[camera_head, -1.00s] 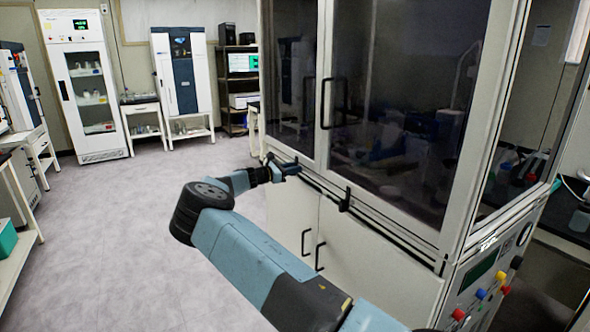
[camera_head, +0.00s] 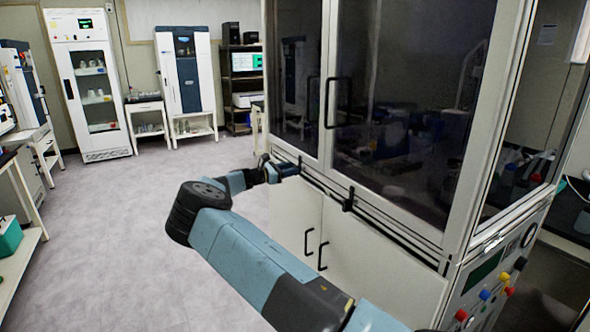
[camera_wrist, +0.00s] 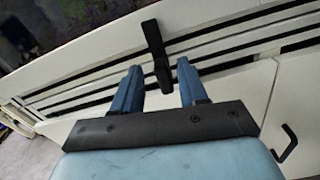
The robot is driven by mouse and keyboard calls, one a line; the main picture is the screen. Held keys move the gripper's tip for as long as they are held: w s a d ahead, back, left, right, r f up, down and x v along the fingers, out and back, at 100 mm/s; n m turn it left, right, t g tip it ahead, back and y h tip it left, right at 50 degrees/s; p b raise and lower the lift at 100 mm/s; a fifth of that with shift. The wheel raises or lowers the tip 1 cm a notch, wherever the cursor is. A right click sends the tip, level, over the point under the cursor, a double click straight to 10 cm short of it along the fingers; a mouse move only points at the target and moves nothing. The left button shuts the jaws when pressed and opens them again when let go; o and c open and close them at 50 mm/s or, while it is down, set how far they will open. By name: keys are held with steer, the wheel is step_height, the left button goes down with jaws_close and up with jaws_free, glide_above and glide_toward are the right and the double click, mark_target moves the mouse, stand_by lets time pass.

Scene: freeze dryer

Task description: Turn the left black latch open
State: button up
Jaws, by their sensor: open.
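The left black latch (camera_wrist: 153,42) is a short dark lever on the cabinet's black rails, seen in the wrist view. It stands roughly upright, slightly tilted in that picture. My gripper (camera_wrist: 159,66) is open, with its two blue fingers on either side of the latch's lower part. Gaps show on both sides; whether a finger touches it I cannot tell. In the head view my gripper (camera_head: 287,169) is at the cabinet's left front, and I cannot make out the left latch there. Another black latch (camera_head: 348,199) shows to the right on the same rail.
The glass-doored cabinet (camera_head: 436,230) has a black upper door handle (camera_head: 328,103) and two lower handles (camera_head: 315,247). Coloured knobs (camera_head: 485,295) are on its right side panel. Open floor (camera_head: 100,230) lies to the left. A white glass-fronted unit (camera_head: 93,90) stands at the back.

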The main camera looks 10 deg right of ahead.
steer(key=v, duration=1.1)
steer(key=shift+n, duration=0.6)
steer(key=x, duration=0.4)
steer(key=f+x, duration=0.1)
steer(key=x, duration=0.9)
steer(key=shift+f, duration=0.4)
jaws_close()
